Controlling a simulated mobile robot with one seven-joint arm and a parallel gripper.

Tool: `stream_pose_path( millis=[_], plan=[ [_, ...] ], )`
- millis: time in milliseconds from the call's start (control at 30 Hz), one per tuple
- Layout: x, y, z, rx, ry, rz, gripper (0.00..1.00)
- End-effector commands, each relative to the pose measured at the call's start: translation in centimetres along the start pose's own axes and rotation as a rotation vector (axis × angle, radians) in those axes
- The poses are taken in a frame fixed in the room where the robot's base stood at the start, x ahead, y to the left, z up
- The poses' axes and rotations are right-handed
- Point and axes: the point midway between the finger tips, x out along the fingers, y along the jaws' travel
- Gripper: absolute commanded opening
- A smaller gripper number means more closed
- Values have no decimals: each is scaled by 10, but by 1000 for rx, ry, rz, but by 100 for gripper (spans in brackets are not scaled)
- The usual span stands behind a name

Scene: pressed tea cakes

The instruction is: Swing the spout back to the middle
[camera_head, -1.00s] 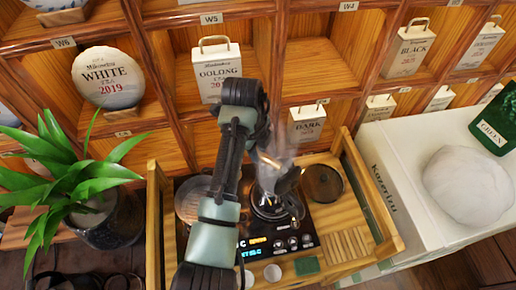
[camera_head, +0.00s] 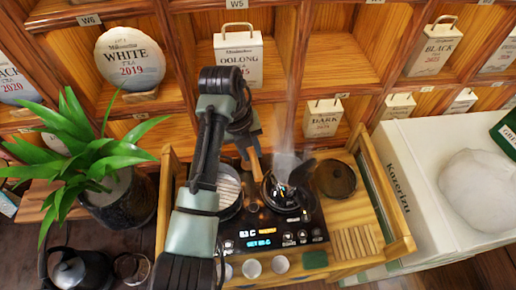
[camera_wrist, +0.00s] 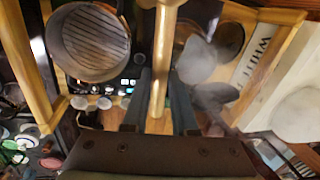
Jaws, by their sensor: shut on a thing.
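A tan, wood-toned bar, apparently the spout (camera_head: 254,163), shows beside the glass kettle in the head view. In the wrist view it runs down from the top edge as a long pale bar (camera_wrist: 166,45). My gripper (camera_wrist: 158,85) is shut on this bar, with one dark finger on each side. In the head view my gripper (camera_head: 250,145) hangs over the back of the tea tray, between the round pan and the kettle. My arm hides part of the pan and of the bar's base, so how the bar is mounted cannot be told.
The steaming glass kettle (camera_head: 285,192) stands right of the gripper, with a dark round dish (camera_head: 335,178) beyond. The round pan (camera_head: 231,187) is at left. The tray's wooden sides (camera_head: 385,195) rise at its edges. A plant (camera_head: 90,160) stands left; shelves are behind.

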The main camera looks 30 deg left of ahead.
Motion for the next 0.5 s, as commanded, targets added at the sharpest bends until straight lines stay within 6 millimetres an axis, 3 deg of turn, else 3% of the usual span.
stream_pose_path(
  millis=[500],
  plan=[
    [-3,8,2,87,13,-1,0]
  ],
)
